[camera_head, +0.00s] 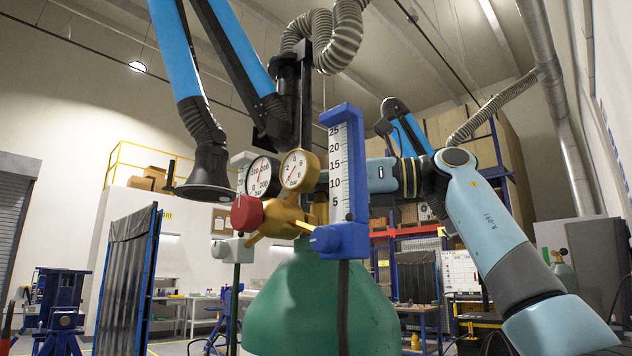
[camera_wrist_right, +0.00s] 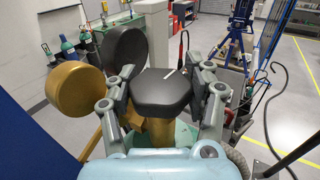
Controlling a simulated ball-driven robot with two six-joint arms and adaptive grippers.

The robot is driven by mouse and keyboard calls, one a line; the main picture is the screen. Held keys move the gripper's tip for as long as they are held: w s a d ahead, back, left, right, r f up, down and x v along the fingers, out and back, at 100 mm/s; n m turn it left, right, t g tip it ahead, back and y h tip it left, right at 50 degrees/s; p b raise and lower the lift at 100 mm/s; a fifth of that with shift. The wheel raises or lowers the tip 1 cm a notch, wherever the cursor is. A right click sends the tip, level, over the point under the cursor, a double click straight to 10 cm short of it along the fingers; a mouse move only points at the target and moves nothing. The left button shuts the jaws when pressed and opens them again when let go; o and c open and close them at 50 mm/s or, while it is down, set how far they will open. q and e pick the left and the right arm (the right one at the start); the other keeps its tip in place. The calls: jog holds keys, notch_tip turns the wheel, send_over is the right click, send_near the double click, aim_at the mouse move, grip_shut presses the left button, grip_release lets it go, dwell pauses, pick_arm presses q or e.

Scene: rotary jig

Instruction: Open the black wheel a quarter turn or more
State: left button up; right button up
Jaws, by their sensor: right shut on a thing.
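The black wheel (camera_wrist_right: 162,92) is a rounded, lobed handle with a short white mark on top, seen close in the right wrist view. My right gripper (camera_wrist_right: 162,88) has one finger at each side of it and is shut on it. The wheel sits above a brass-coloured valve body (camera_wrist_right: 159,131). In the head view my right arm reaches in from the right behind the blue flow meter (camera_head: 346,185). The right fingers and the wheel are hidden there behind the meter and gauges. My left gripper is in neither view.
A green cylinder (camera_head: 320,303) carries the regulator, with a brass gauge (camera_head: 299,171), a black-rimmed gauge (camera_head: 262,177) and a red knob (camera_head: 246,214) close by the wheel. A black extraction hood (camera_head: 208,172) hangs at the left.

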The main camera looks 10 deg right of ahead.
jog(key=n+g+y+p, duration=0.1)
jog(key=n+g, duration=0.1)
jog(key=g, duration=0.2)
jog(key=shift+r+n, duration=0.15)
jog(key=shift+n, duration=0.25)
jog(key=n+g+p, duration=0.1)
jog(key=g, duration=0.2)
jog(key=shift+r+n+y+p, duration=0.1)
jog(key=shift+n+y+p, duration=0.2)
jog(key=n+g+p, duration=0.1)
jog(key=n+g, duration=0.1)
jog(key=g, duration=0.1)
jog(key=shift+s+p, duration=0.15)
jog(key=shift+p, duration=0.25)
jog(key=shift+n+g+p, duration=0.85)
jog(key=shift+n+g, duration=0.05)
jog(key=shift+g, duration=0.4)
jog(key=shift+f+h, duration=0.2)
jog(key=shift+h, duration=0.2)
jog(key=o, duration=0.9)
jog(key=shift+d, duration=0.1)
jog(key=shift+o, duration=1.4)
jog(key=shift+d, duration=0.15)
